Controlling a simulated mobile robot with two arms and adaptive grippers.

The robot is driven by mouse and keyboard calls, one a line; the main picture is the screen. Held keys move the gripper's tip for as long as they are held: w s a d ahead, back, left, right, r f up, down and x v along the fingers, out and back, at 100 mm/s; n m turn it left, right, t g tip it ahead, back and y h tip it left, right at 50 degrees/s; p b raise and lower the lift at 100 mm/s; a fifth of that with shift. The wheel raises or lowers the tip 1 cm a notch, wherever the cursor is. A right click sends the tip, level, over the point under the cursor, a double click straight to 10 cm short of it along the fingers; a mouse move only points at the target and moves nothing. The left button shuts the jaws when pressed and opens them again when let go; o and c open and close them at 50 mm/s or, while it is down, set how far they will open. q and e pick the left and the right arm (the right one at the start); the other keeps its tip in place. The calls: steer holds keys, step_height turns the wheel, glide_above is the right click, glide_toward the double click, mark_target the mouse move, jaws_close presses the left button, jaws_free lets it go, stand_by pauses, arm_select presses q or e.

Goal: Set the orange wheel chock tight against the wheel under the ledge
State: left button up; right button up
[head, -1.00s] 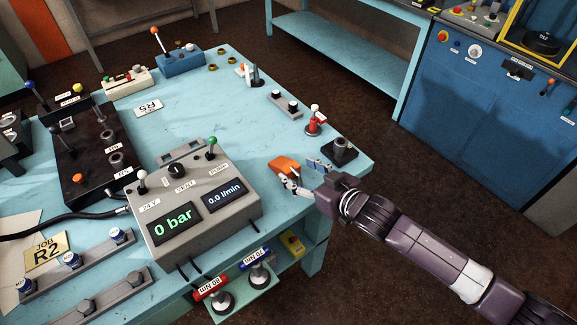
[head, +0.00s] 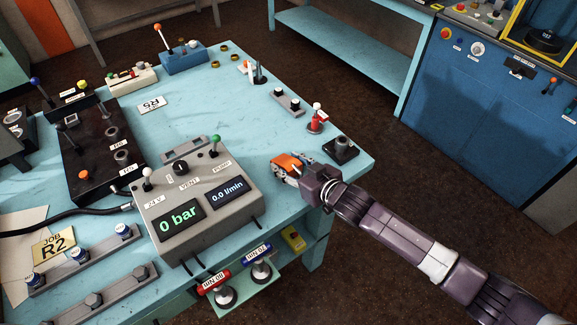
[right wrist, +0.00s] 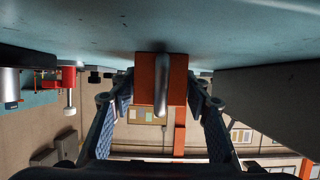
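My left gripper is not in view. I cannot make out the wheel or the ledge.
The grey control box (head: 198,196) stands left of the gripper. A black block with a round post (head: 341,149) and a red fitting (head: 315,120) stand just beyond it. A low green shelf (head: 240,294) carries red and blue labelled parts below the table edge.

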jaws_close()
steer(key=shift+r, duration=0.1)
